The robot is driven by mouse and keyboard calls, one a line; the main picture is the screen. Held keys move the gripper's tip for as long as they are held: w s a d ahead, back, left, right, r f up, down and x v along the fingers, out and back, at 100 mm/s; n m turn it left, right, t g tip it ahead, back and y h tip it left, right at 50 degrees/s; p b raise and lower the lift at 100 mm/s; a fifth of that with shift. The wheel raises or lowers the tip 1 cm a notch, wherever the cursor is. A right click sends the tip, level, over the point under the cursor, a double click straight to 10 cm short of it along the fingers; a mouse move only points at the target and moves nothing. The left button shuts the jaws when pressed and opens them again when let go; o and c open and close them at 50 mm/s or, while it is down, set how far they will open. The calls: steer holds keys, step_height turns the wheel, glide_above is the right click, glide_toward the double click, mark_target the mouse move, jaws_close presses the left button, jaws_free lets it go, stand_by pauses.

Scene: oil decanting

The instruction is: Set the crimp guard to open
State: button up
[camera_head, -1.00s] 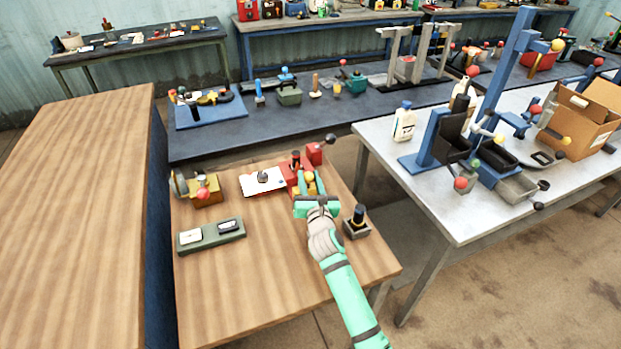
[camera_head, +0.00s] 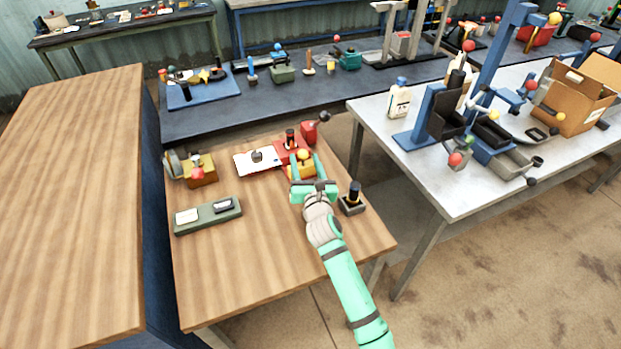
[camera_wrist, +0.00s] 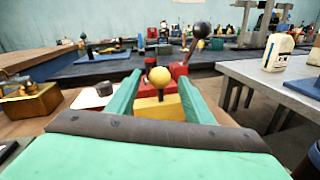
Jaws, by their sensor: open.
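A yellow block (camera_head: 301,172) with a yellow ball knob (camera_head: 302,155) stands at the near end of a red fixture (camera_head: 284,151) on the wooden table. It looks like the crimp guard, but no label shows. In the wrist view, the yellow block (camera_wrist: 163,107) and its ball knob (camera_wrist: 159,77) stand between the two green fingers. My gripper (camera_head: 304,162) is open around the block; I cannot tell whether the fingers touch it. The block's lower part and near side are hidden by my gripper.
A black ball lever on a red block (camera_head: 309,132) rises just behind. A white plate (camera_head: 247,163) and a brass device (camera_head: 198,172) stand left, a grey-green tray (camera_head: 208,216) nearer. A black-handled block (camera_head: 352,203) is close on the right. The table's front is clear.

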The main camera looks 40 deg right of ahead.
steer(key=v, duration=0.8)
steer(key=shift+s, duration=0.15)
steer(key=shift+d, duration=0.15)
stand_by(0.5)
